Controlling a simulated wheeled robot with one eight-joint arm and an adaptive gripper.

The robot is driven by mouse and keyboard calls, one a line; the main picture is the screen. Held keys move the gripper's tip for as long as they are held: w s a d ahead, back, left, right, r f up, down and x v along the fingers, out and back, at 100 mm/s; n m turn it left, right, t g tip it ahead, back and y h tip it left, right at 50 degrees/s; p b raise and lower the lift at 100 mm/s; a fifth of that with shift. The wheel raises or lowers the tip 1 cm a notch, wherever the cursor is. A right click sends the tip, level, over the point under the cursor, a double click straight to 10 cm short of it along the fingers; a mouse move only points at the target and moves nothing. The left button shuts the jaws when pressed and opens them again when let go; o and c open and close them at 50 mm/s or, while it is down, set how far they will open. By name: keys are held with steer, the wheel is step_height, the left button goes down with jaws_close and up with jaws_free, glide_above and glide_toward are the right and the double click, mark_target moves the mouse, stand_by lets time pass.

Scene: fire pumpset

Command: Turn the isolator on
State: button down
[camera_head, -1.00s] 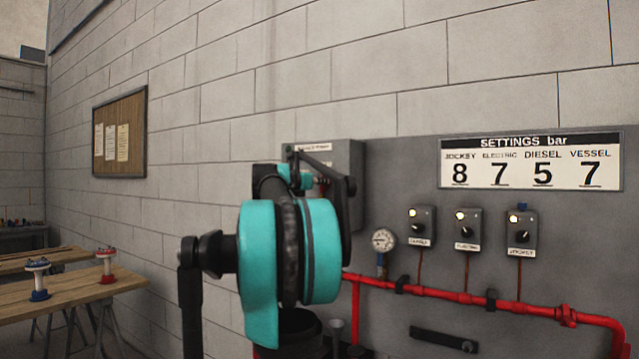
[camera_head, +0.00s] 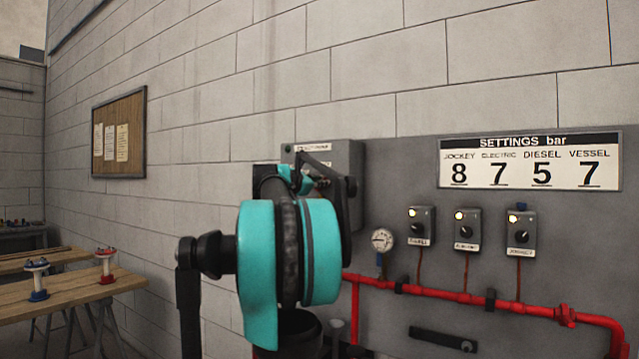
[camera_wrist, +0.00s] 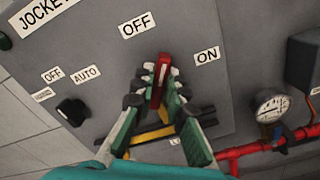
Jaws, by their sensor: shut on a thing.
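In the wrist view, the isolator's red handle (camera_wrist: 161,72) stands out from a grey panel box, with a yellow plate (camera_wrist: 165,133) behind it. My gripper (camera_wrist: 158,82) is shut on the red handle, one finger on each side. An OFF label (camera_wrist: 136,25) is above the handle and to the left, and an ON label (camera_wrist: 207,54) is to the right. The handle's tip points up between the two labels. In the head view, the grey isolator box (camera_head: 345,165) is on the wall panel, with my gripper in front of it. My arm hides the handle there.
A small black selector knob (camera_wrist: 71,110) is left of the handle. A pressure gauge (camera_head: 382,240) and red pipe (camera_head: 450,296) run right of my arm. Several switch boxes (camera_head: 467,230) sit under the settings sign (camera_head: 530,162). A wooden table (camera_head: 75,290) stands at left.

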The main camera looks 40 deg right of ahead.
steer(key=m, duration=1)
steer(key=shift+f+m, duration=0.2)
steer(key=shift+m, duration=0.2)
steer(key=shift+w, duration=0.1)
steer(key=c, duration=1.7)
jaws_free()
steer(key=shift+a, duration=0.1)
steer(key=shift+c, duration=0.2)
steer(key=shift+o, duration=1)
steer(key=v, duration=1.2)
steer(key=shift+f, duration=0.1)
